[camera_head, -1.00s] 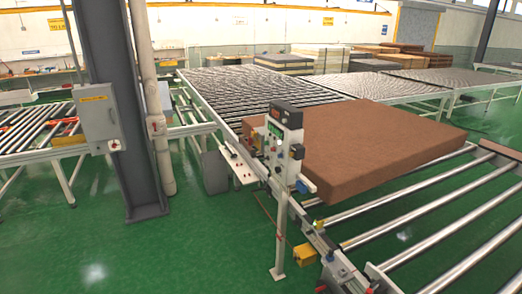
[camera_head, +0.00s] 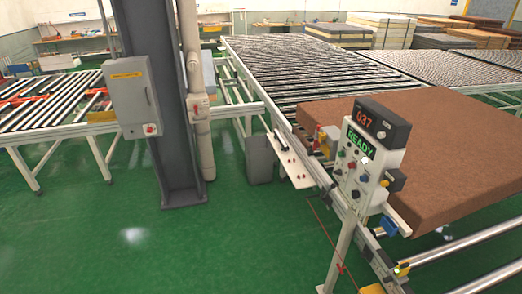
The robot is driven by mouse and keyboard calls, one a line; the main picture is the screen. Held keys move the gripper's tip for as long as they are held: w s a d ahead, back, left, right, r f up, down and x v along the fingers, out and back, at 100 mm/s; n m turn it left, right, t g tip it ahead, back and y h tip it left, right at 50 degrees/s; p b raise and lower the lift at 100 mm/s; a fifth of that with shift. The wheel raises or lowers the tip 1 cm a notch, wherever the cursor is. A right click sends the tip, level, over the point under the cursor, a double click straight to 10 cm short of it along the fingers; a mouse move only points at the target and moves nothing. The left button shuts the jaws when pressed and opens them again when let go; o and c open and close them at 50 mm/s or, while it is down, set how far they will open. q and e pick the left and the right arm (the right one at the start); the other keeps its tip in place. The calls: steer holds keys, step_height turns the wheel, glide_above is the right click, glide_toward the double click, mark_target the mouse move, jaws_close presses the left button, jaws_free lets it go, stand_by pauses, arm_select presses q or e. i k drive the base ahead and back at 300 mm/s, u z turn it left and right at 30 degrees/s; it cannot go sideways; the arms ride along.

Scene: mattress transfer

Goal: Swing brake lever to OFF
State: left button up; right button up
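A white control panel (camera_head: 356,181) on a post stands at the right of centre, beside the conveyor. Its top display (camera_head: 377,122) reads 037 in red, and a green screen (camera_head: 360,142) reads READY. Several small buttons and knobs sit on its face. I cannot tell which part is the brake lever. A small red and yellow fitting (camera_head: 323,141) is at the conveyor edge just left of the panel. Neither of my grippers is in view.
A brown mattress (camera_head: 450,150) lies on the roller conveyor behind the panel. A grey column (camera_head: 160,100) with a grey switch box (camera_head: 133,97) stands at the left. Green floor (camera_head: 220,235) is clear in front. Another roller table (camera_head: 45,110) is at the far left.

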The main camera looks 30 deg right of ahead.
mark_target(334, 185)
steer(key=u, duration=0.05)
steer(key=i, duration=1.65)
steer(key=z, duration=1.2)
steer(key=i, duration=1.05)
steer(key=z, duration=1.15)
steer(key=i, duration=0.2)
steer(key=z, duration=0.05)
